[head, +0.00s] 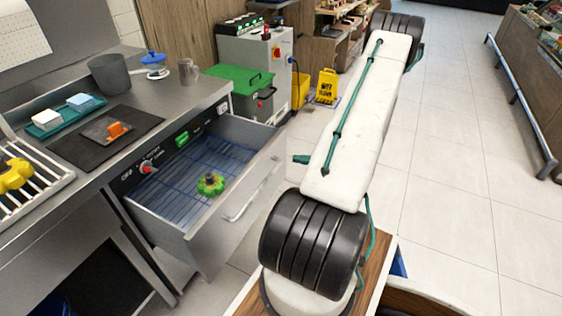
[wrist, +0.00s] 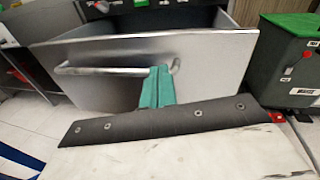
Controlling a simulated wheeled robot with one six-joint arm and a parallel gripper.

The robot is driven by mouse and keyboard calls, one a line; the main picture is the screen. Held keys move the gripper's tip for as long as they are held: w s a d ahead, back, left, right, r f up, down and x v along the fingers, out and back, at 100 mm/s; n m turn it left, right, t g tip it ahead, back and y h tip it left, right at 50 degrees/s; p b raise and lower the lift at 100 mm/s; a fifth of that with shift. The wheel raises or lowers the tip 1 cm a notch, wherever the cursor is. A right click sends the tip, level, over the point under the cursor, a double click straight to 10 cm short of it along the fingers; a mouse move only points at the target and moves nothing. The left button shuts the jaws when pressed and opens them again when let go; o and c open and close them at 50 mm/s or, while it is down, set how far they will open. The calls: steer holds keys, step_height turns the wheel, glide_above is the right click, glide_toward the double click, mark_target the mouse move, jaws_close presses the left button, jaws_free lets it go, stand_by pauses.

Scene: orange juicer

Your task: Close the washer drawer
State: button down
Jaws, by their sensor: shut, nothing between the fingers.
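The washer drawer (head: 206,241) is pulled out from under the steel counter in the head view. Its blue wire rack (head: 160,190) holds a green round object with an orange part (head: 211,184). A bar handle (head: 246,200) runs along its front. In the wrist view the drawer front (wrist: 210,55) faces me, with the handle (wrist: 110,70) at left of centre. My gripper (wrist: 159,72) is shut and empty, its green fingers in front of the handle's right end; I cannot tell whether they touch. In the head view the fingers (head: 301,159) show partly beside my white arm.
A grey machine with a green lid (head: 240,80) stands right of the counter. The counter (head: 60,170) carries a grey bin, a mug, sponges and a black mat. The tiled floor (head: 450,150) at right is clear.

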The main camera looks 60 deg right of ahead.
mark_target(281, 161)
steer(key=s+d+f+m+t+h, duration=0.1)
steer(key=s+d+f+m+h, duration=0.1)
steer(key=s+f+m+h, duration=0.3)
steer(key=shift+n+y, duration=0.4)
steer(key=shift+n, duration=0.1)
steer(key=w, duration=0.9)
steer(key=w+f, duration=0.1)
steer(key=w, duration=0.4)
steer(key=shift+a, duration=0.35)
